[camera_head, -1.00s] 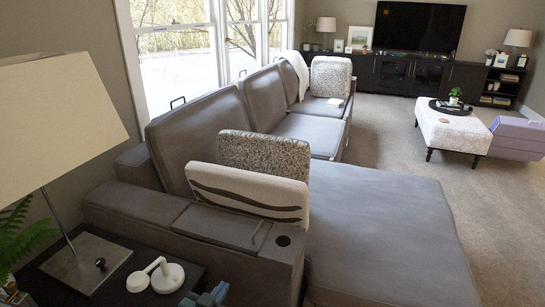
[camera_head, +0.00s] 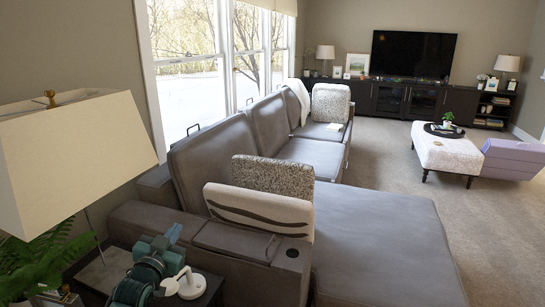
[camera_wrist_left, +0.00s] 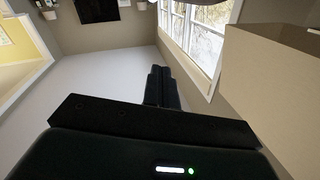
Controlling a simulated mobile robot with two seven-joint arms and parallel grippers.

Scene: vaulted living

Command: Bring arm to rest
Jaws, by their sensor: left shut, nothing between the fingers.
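My left arm (camera_head: 140,278) shows in the head view as a teal and dark shape at the bottom left. It is over the dark side table, in front of part of a white object (camera_head: 188,286). In the left wrist view the two dark fingers of my left gripper (camera_wrist_left: 161,84) lie together, shut and empty. The lampshade (camera_wrist_left: 272,95) is to their right in that view, apart from them. My right gripper is in neither view.
The table lamp (camera_head: 75,150) and a fern (camera_head: 45,258) stand left of my arm. The grey sofa (camera_head: 375,235) with patterned cushions lies beyond the side table (camera_head: 212,290). Carpet is clear at right, before a white ottoman (camera_head: 440,150) and a purple box (camera_head: 512,160).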

